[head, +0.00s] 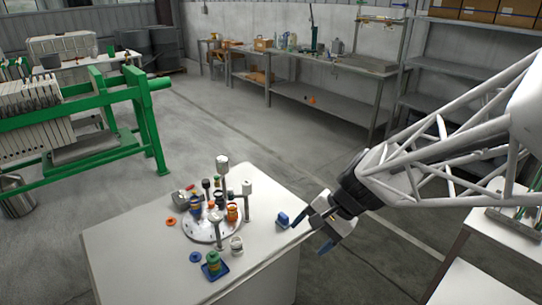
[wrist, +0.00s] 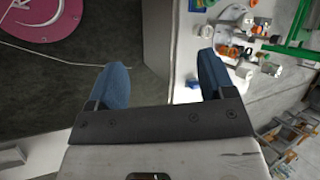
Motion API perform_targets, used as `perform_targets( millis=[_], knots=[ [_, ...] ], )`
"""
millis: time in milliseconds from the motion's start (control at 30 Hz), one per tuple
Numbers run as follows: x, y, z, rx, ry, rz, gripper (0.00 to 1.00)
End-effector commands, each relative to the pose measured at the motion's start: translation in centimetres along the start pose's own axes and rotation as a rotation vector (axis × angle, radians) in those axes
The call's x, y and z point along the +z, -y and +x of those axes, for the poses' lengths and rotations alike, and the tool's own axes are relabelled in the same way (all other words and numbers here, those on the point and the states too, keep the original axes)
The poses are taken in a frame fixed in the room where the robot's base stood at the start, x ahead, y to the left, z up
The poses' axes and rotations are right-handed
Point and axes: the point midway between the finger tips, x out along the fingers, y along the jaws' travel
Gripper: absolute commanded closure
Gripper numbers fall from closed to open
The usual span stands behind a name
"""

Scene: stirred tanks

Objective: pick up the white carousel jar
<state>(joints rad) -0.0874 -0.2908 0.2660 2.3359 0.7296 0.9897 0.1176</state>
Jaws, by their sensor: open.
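A round pale carousel (head: 203,232) stands on the white table, crowded with small jars and posts. A white jar (head: 236,245) stands upright at the carousel's front right edge; I cannot tell whether it rests on the plate or beside it. Another small whitish jar (head: 215,215) stands nearer the carousel's middle, partly hidden. My gripper (head: 311,234) is open and empty at the table's right edge, to the right of the white jar and apart from it. In the wrist view my gripper's two blue fingers (wrist: 162,66) are spread with nothing between them; the carousel items lie beyond the right finger.
A blue block (head: 283,219) lies on the table between the carousel and my gripper. Tall posts (head: 222,175) rise from the carousel. The table's left part (head: 130,255) is bare.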

Motion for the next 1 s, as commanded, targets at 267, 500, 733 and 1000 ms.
perform_targets(
  millis=[267,500,733,1000],
  knots=[
    [-3.3,3.6,5.2,-0.123,0.124,0.205,0.24],
    [-6.2,6.1,9.9,-0.222,0.216,0.392,0.24],
    [-9.3,8.0,14.8,-0.309,0.289,0.579,0.24],
    [-13.1,9.3,20.9,-0.403,0.358,0.807,0.24]
  ],
)
